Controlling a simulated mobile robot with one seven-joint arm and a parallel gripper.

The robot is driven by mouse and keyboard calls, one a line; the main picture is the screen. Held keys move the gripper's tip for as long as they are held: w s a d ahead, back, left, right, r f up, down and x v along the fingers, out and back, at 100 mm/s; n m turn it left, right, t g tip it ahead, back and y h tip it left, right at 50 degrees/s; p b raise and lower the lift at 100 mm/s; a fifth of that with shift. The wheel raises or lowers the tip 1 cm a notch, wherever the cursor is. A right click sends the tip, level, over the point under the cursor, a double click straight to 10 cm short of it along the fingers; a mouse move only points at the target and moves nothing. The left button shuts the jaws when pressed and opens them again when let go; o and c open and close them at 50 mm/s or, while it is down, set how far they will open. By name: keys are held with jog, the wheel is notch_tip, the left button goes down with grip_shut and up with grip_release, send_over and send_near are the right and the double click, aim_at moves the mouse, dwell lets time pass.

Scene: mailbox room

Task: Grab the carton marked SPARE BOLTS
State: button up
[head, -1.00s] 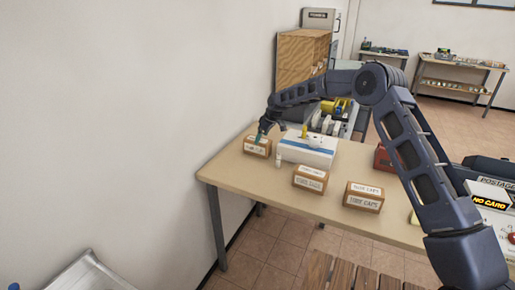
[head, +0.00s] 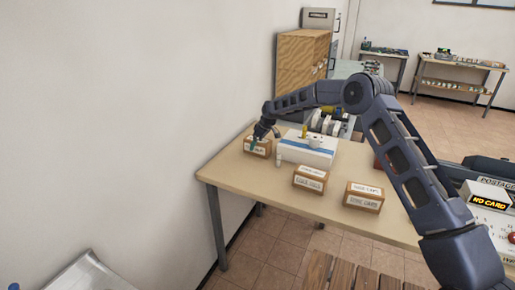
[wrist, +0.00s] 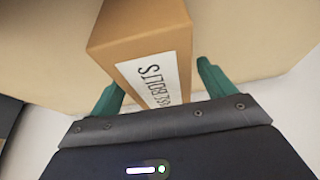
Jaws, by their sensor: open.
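A brown carton (head: 262,151) with a white label stands at the far left end of the table. It fills the upper middle of the wrist view (wrist: 120,32), where its label reads BOLTS; the word before is partly hidden, so I cannot tell it for sure. My gripper (head: 254,143) is at this carton in the head view. In the wrist view my gripper (wrist: 160,84) is open, with one green finger on each side of the carton's near end. I cannot tell whether the fingers touch it.
Two similar labelled cartons stand nearer on the table (head: 240,180): a middle carton (head: 309,180) and a right carton (head: 363,198). A white box with a blue stripe (head: 306,152) and a small white bottle (head: 278,160) are right of the far carton. The wall is close on the left.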

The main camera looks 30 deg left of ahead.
jog(key=shift+f, duration=0.15)
jog(key=c, duration=1.3)
jog(key=shift+c, duration=0.6)
jog(key=shift+r, duration=0.2)
